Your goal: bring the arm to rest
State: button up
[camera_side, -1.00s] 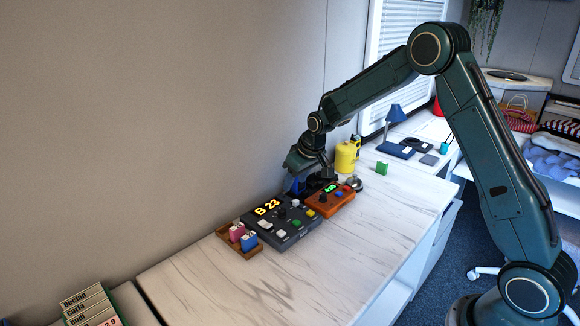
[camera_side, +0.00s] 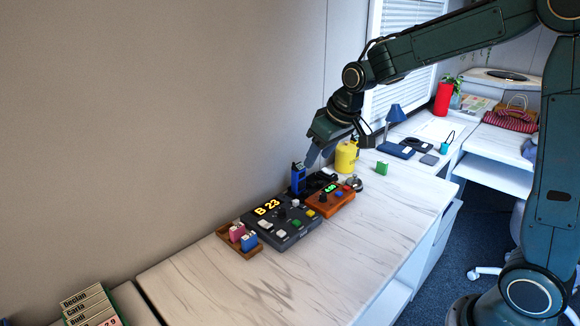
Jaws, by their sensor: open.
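My gripper (camera_side: 317,155) is in the side view, above the back of the white worktop (camera_side: 350,265) near the wall. It is open, and its fingers point down and to the left. A blue handheld device (camera_side: 298,178) stands upright just below and left of the fingers, with a small gap that is hard to judge. A dark holder (camera_side: 321,181) sits beside it, partly hidden behind the consoles.
A dark console (camera_side: 282,221) reading "B 23" and an orange console (camera_side: 329,200) stand in front. A tray (camera_side: 239,251) with pink and blue pieces is at left. A yellow canister (camera_side: 346,157) stands right of my gripper. The front worktop is clear.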

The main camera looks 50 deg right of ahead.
jog(key=s+a+r, duration=0.2)
jog(key=s, duration=1.1)
jog(key=s+a+r, duration=0.2)
jog(key=s+r, duration=0.1)
jog(key=s, duration=1)
jog(key=shift+s+a+t, duration=0.15)
jog(key=shift+s+t, duration=0.05)
jog(key=shift+t, duration=0.2)
